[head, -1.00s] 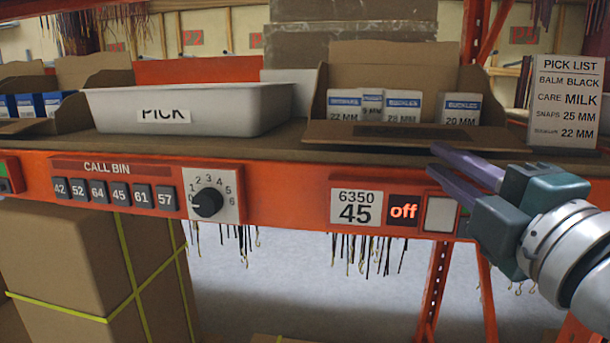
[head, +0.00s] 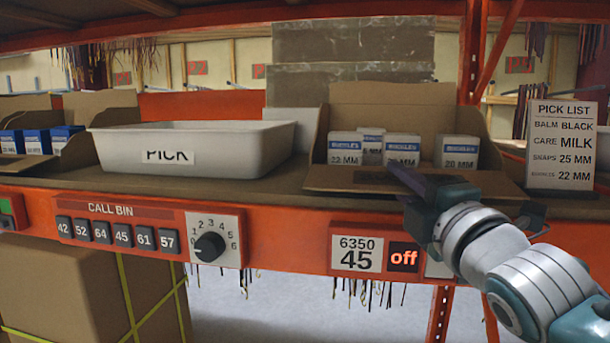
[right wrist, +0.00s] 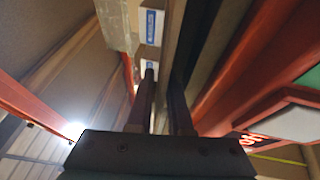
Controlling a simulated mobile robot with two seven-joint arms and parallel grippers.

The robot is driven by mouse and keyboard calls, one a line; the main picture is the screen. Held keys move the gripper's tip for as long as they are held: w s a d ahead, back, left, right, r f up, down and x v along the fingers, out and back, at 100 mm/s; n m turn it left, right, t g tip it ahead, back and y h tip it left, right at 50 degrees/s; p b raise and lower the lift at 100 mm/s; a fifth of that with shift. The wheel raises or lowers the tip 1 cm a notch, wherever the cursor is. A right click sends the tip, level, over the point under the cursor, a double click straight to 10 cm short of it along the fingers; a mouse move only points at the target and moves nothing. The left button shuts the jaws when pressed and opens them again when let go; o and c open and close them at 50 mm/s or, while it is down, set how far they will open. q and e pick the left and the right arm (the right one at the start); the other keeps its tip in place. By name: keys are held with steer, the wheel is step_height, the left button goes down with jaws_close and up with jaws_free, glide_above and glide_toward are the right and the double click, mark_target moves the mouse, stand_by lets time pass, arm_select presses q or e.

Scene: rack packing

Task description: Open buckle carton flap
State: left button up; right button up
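The buckle carton (head: 395,98) is an open brown carton on the shelf, holding several white and blue buckle boxes (head: 345,147). Its front flap (head: 330,178) lies low across the front, with a darker band near its middle. My right gripper (head: 408,183) is at the flap's front edge, right of its middle, and hides part of it. In the right wrist view its two fingers (right wrist: 165,100) stand a little apart, with a tan strip and buckle boxes beyond. I cannot tell whether they touch the flap. My left gripper is not in view.
A white PICK bin (head: 200,150) stands left of the carton, and a pick list sign (head: 562,147) stands to its right. The orange shelf beam (head: 290,235) below carries a dial (head: 209,247) and an "off" display (head: 404,257).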

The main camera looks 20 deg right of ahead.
jaws_close()
stand_by(1.4)
